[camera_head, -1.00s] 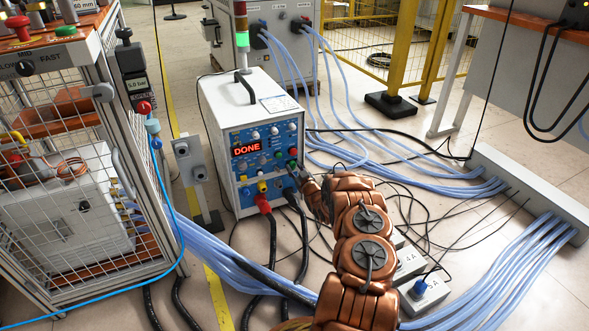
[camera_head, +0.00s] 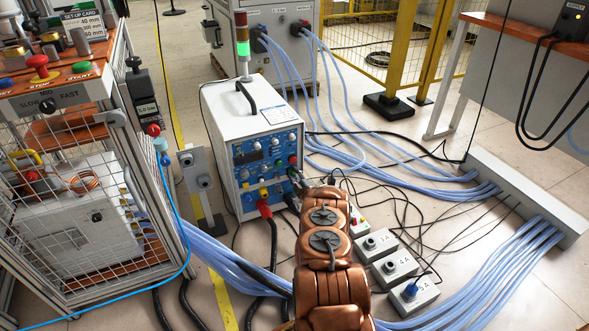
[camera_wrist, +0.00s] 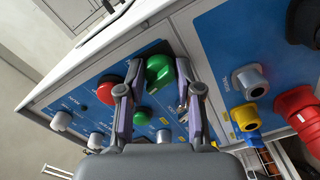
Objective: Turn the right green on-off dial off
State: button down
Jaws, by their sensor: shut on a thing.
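The heater unit (camera_head: 245,120) is a white box with a blue control panel, standing on the floor in the middle of the head view. The green dial (camera_wrist: 158,72) is on that panel and shows at the upper middle of the wrist view. My gripper (camera_wrist: 160,62) is shut on it, one finger on each side of the knob. A smaller green knob (camera_wrist: 142,116) sits just below, between the finger bases. In the head view my arm comes in from the bottom and covers part of the panel's right side. The panel display (camera_head: 249,155) is dark.
A red knob (camera_wrist: 106,92) is close left of my fingers. Grey, yellow and red connectors (camera_wrist: 295,102) stick out at the right of the wrist view. Cables and several small grey boxes (camera_head: 397,266) lie on the floor at right. A wire-mesh cart stands at left.

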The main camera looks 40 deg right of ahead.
jog(key=shift+a+n+p, duration=0.2)
jog(key=shift+n+p, duration=0.35)
jog(key=shift+n, duration=0.35)
jog(key=shift+d+n, duration=0.1)
jog(key=shift+n, duration=1.7)
jog(key=shift+b, duration=0.3)
jog(key=c, duration=0.8)
grip_release()
jog(key=shift+w, duration=0.1)
jog(key=shift+o, duration=0.2)
jog(key=v, duration=1.2)
